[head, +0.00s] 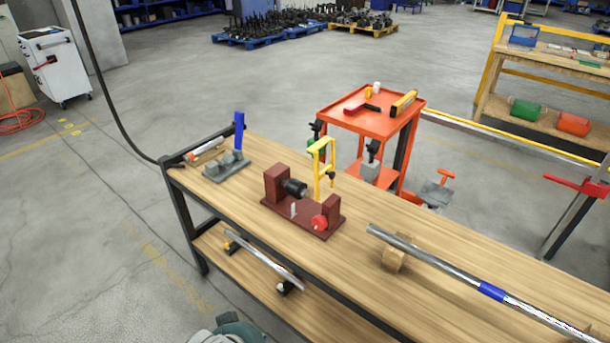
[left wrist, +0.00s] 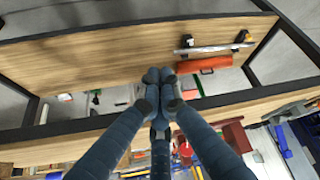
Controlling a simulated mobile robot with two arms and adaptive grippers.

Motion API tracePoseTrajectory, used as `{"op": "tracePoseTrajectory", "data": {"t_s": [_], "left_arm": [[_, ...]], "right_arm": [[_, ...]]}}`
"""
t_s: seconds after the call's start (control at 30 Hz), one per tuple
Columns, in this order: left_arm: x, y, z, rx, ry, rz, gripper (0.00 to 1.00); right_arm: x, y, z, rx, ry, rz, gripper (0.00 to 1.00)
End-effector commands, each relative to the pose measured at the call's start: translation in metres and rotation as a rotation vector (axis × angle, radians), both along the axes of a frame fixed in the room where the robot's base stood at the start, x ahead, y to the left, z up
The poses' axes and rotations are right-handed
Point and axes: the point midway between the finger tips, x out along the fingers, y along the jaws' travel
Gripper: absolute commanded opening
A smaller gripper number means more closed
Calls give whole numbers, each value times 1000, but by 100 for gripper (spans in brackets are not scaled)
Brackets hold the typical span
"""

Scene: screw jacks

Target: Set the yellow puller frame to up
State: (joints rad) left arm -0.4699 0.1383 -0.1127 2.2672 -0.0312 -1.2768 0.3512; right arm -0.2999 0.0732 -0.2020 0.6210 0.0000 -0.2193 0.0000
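The yellow puller frame (head: 318,168) stands roughly upright in the head view, at the back side of the dark red fixture (head: 292,230). The fixture has a black cylinder (head: 295,187) and a red round knob (head: 319,222). In the left wrist view the fixture (left wrist: 234,136) is partly visible at the lower right, and a small yellow piece behind my fingers may be the frame. My left gripper (left wrist: 160,76) has its blue-grey fingertips together with nothing seen between them, clear of the fixture. My right gripper is in neither view.
The wooden bench (head: 355,285) holds a grey device with a blue lever (head: 239,131) at left and a long metal bar (head: 455,275) on a wooden block at right. A red-orange cart (head: 350,120) stands behind. A lower shelf (head: 265,295) runs underneath.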

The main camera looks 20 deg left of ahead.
Motion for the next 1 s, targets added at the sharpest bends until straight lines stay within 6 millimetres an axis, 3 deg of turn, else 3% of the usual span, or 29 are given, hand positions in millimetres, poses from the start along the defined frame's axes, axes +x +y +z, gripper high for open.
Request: {"op": "tracePoseTrajectory", "data": {"t_s": [0.27,0.5,0.6,0.8,1.0], "left_arm": [[101,20,54,-243,-319,354,0],[213,42,129,-737,-677,657,0],[246,48,162,-971,-774,718,0],[275,51,201,-1262,-839,748,0],[291,51,209,-1313,-845,749,0]], "right_arm": [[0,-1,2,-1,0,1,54],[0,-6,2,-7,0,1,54],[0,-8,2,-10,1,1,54],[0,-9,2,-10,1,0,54],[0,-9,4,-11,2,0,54]]}}
